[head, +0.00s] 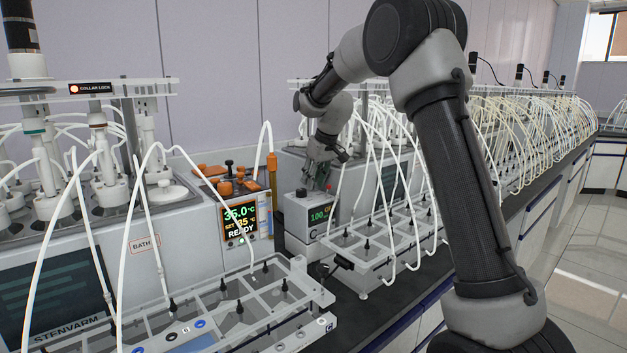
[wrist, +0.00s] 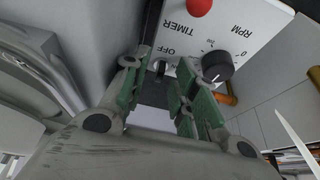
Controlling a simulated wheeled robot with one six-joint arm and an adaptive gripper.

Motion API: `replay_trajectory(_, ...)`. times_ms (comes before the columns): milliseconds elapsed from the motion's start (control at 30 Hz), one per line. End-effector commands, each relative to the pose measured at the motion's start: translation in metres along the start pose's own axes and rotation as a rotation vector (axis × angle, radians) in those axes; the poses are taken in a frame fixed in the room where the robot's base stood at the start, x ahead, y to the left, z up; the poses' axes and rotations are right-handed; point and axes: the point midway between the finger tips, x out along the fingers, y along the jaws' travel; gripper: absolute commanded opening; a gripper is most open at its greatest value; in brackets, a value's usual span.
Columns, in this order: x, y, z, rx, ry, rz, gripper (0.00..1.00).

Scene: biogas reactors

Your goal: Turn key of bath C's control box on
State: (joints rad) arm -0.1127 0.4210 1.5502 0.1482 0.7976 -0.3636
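The control box (head: 310,217), light grey with a green "100" readout, stands on the bench between two baths in the head view. A small metal key switch (wrist: 160,67) sits by OFF, partly hidden by the left finger. My gripper (wrist: 162,80) is open, its green-padded fingers apart, with the key between or just beyond their tips; contact is unclear. In the head view my gripper (head: 322,170) is above the box.
A black RPM knob (wrist: 217,67) is close to the right finger, and a red button (wrist: 199,7) is farther up the panel. A bath with a "35.0" READY display (head: 240,220) stands left. Clear racks (head: 385,235) and white tubes crowd the bench.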

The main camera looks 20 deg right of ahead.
Motion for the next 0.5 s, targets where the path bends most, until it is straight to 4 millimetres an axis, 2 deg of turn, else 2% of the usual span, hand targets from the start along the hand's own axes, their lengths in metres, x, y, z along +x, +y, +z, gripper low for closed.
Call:
replay_trajectory(300,0.004,-0.0001,0.0,0.0,0.001,0.0,0.29)
replay_trajectory(467,0.0039,0.0,0.0,0.0,0.001,0.0,0.0)
replay_trajectory(500,0.0039,0.0,0.0,0.0,0.001,0.0,0.0)
